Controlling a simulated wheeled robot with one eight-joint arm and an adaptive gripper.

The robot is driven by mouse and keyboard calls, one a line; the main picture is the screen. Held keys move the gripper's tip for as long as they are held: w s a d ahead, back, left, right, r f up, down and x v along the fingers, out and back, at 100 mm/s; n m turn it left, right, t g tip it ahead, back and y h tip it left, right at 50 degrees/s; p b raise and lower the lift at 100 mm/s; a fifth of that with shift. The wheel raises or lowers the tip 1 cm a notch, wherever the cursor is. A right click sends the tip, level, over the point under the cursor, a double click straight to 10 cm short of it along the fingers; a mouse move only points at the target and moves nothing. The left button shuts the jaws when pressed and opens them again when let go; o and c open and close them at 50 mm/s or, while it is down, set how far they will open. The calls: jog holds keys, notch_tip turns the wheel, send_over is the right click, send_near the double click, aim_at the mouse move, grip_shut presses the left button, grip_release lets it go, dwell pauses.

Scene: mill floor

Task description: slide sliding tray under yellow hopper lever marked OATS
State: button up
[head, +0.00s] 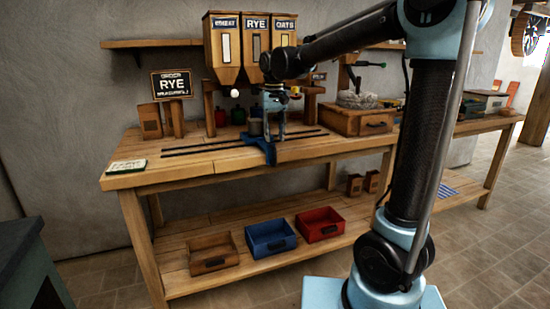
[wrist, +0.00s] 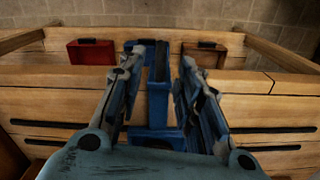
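The blue sliding tray (head: 262,150) is on the bench by the dark rails, below the hoppers; its front part hangs at the bench's front edge. In the wrist view the blue tray part (wrist: 158,103) lies between my two fingers. My gripper (head: 273,132) points down at the tray; its fingers (wrist: 160,62) stand apart on either side, with narrow gaps seen. A grey cup (head: 255,127) stands behind, partly hidden. The OATS hopper (head: 285,32) is the right one of three; a yellow knob (head: 295,91) shows below it, partly behind my arm.
A white knob (head: 234,93) hangs under the WHEAT hopper (head: 225,40). A wooden drawer box (head: 355,121) stands right of the rails. Blue (head: 270,240), red (head: 320,225) and wooden (head: 212,254) bins sit on the lower shelf. The bench's left front is mostly clear.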

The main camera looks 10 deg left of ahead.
aim_at(275, 162)
notch_tip(275, 162, down, 9)
jog(key=shift+f, duration=0.1)
dwell(0.3)
grip_shut()
